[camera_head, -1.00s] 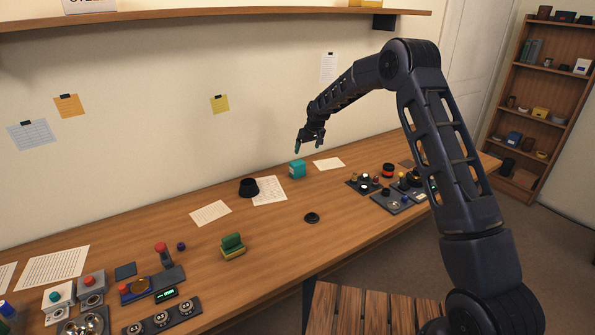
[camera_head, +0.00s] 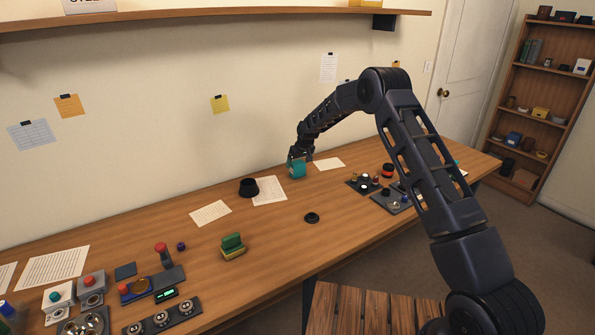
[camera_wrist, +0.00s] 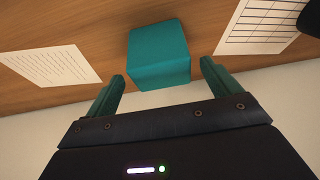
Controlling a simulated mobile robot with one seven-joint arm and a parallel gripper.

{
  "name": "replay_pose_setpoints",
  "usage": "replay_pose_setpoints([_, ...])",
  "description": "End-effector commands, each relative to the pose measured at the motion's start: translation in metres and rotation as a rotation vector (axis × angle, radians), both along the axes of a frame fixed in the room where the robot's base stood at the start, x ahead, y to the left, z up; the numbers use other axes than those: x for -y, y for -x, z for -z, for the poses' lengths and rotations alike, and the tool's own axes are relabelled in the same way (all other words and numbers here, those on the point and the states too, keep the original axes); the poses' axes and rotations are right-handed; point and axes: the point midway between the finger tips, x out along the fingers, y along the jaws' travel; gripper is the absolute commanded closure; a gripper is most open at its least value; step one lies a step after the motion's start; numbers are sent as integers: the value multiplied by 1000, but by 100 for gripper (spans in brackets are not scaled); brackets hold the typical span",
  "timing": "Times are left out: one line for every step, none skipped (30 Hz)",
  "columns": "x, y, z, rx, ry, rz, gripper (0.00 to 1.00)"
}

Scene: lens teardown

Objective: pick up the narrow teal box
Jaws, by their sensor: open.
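The teal box (camera_head: 297,171) stands on the wooden desk near the wall, between two paper sheets. In the wrist view the box (camera_wrist: 158,56) is just beyond the fingertips, roughly midway between them. My gripper (camera_head: 297,158) is at the box from above and behind, its lower end overlapping the box's top in the head view. In the wrist view my gripper (camera_wrist: 160,80) has its two teal fingers spread wide, with nothing held. The box's near end reaches close to the gap between the fingertips; I cannot tell whether they touch it.
A black cup-like ring (camera_head: 249,187) and a paper sheet (camera_head: 270,190) lie left of the box. Another sheet (camera_head: 329,164) lies right of it. A flat black ring (camera_head: 312,217) lies nearer the front. Small control panels (camera_head: 391,201) stand to the right. The wall is close behind.

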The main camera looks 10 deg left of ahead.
Motion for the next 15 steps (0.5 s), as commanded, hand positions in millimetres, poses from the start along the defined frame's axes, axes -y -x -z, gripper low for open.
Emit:
replay_pose_setpoints([-2,-1,8,-2,2,0,11])
replay_pose_setpoints([-3,-2,12,-1,1,0,11])
replay_pose_setpoints([-5,-3,17,-1,1,0,11])
replay_pose_setpoints([-6,-4,21,-1,2,-1,11])
replay_pose_setpoints([-7,-5,25,-1,1,0,11])
replay_pose_setpoints([-9,-7,30,-1,1,0,11])
replay_pose_setpoints([-10,-8,32,0,0,-1,11])
replay_pose_setpoints([-10,-8,34,0,0,-1,11])
replay_pose_setpoints([-11,-9,36,1,0,-1,11])
replay_pose_setpoints([-11,-9,37,1,0,-1,11])
replay_pose_setpoints([-11,-10,37,1,0,-1,11])
replay_pose_setpoints([-12,-10,37,1,0,-1,11])
replay_pose_setpoints([-11,-9,37,1,0,-1,11])
replay_pose_setpoints([-11,-9,37,1,-1,0,11])
replay_pose_setpoints([-11,-9,37,1,-1,0,11])
